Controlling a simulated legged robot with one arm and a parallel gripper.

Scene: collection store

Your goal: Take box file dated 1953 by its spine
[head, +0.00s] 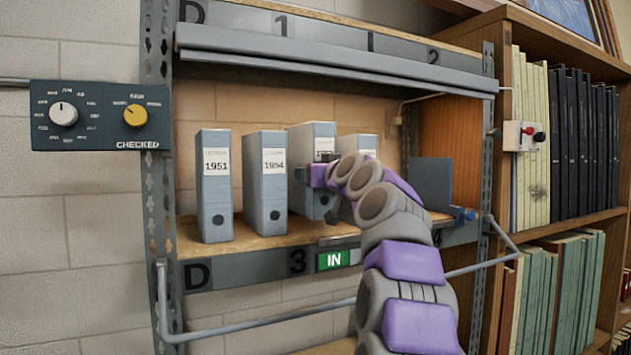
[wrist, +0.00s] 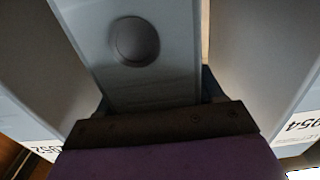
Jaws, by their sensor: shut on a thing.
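Grey-blue box files stand upright on the shelf (head: 250,243) in the head view. From the left they are one marked 1951 (head: 215,200), one marked 1954 (head: 266,205), a third file (head: 300,145), and a fourth partly behind my arm (head: 345,141). My gripper (head: 318,178) is shut on the spine of the third file and covers its label, so its year cannot be read. In the wrist view this file (wrist: 170,75) fills the middle, its round finger hole above the dark jaw (wrist: 165,124). Upside-down labels beside it read 1954 (wrist: 300,125) and apparently 1952 (wrist: 48,150).
A grey bookend plate (head: 433,185) stands at the shelf's right. A metal bar (head: 330,62) crosses above the files, and a rail (head: 260,318) runs in front below the green IN sign (head: 334,260). A dial panel (head: 100,115) is left; a bookcase (head: 570,235) is right.

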